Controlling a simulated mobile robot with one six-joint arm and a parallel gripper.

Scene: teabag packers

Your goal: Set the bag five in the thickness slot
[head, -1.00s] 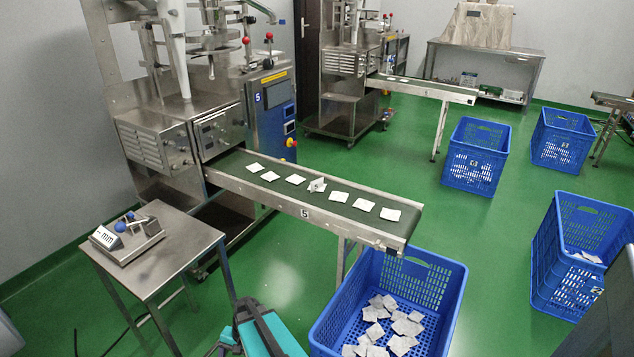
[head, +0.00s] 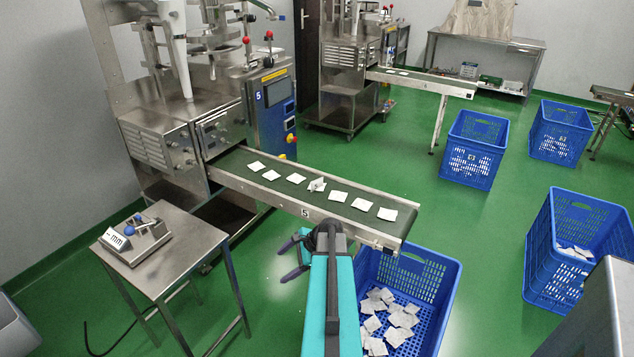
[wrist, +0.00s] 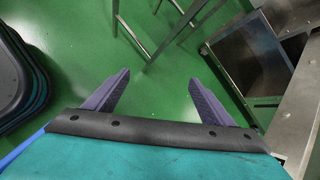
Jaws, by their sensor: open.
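Several flat white tea bags lie in a row on the conveyor (head: 236,160) marked 5; one of them, a bag (head: 317,185) mid-row, looks folded or tilted. I cannot tell which is bag five. The thickness gauge (head: 137,240), with a blue knob and an "mm" label, stands on a small steel table (head: 180,262) at left; its slot is too small to make out. My gripper (head: 283,262) is open and empty, in front of the belt, between that table and the blue crate. In the wrist view my gripper (wrist: 160,77) has only green floor between its fingers.
A blue crate (head: 440,290) with loose bags stands under the belt's end, beside my arm. The packing machine (head: 165,140) stands behind the table. More blue crates (head: 474,148) stand at right. Steel table legs (wrist: 130,35) show ahead of the fingers in the wrist view.

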